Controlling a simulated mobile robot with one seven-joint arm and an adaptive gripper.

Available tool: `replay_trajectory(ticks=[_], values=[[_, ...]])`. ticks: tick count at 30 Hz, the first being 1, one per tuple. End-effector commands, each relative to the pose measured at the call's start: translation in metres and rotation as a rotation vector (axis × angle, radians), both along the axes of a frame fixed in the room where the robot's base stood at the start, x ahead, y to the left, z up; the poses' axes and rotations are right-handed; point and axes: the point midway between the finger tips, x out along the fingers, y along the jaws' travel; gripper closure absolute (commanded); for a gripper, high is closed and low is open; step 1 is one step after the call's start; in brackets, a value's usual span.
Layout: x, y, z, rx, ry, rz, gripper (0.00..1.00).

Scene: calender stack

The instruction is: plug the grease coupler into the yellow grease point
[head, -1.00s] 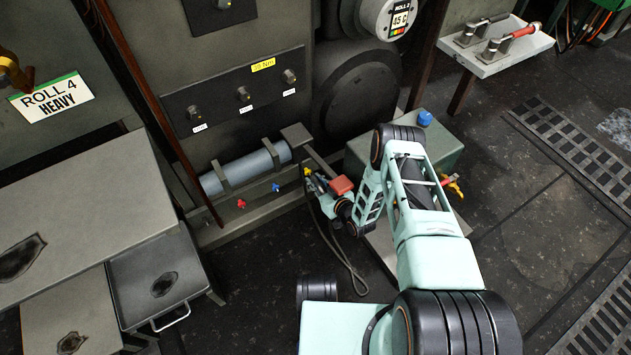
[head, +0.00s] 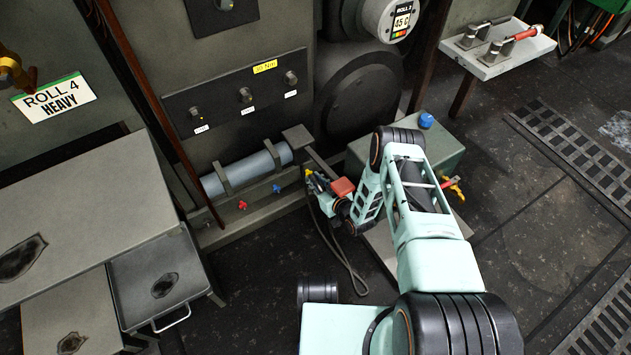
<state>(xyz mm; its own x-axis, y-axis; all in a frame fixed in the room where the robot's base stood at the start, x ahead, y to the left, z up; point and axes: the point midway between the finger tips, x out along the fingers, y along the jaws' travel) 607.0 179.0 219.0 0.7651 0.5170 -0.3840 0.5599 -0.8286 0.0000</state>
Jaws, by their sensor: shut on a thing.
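The yellow grease point (head: 308,172) sits at the right end of a low ledge on the machine, past a blue point (head: 276,188) and a red point (head: 242,205). My gripper (head: 316,184) is right in front of the yellow point, shut on the grease coupler. The coupler is small and mostly hidden by the fingers, and its dark hose (head: 345,265) hangs down in a loop to the floor. I cannot tell whether the coupler touches the yellow point or is seated on it.
A grey-blue cylinder (head: 247,170) lies in brackets above the ledge. A green-grey box (head: 440,150) with a blue knob (head: 426,120) stands behind my arm. Metal benches (head: 80,210) fill the left. Floor on the right is open, with grates (head: 570,150).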

Motion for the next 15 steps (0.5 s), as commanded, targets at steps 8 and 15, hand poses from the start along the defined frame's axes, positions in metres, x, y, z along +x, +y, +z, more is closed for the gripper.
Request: replay_trajectory(ticks=[8,15], values=[[0.0059,0.0039,0.0009,0.002,-0.002,0.0,1.0],[0.011,0.0076,0.0017,0.002,-0.005,0.0,1.0]])
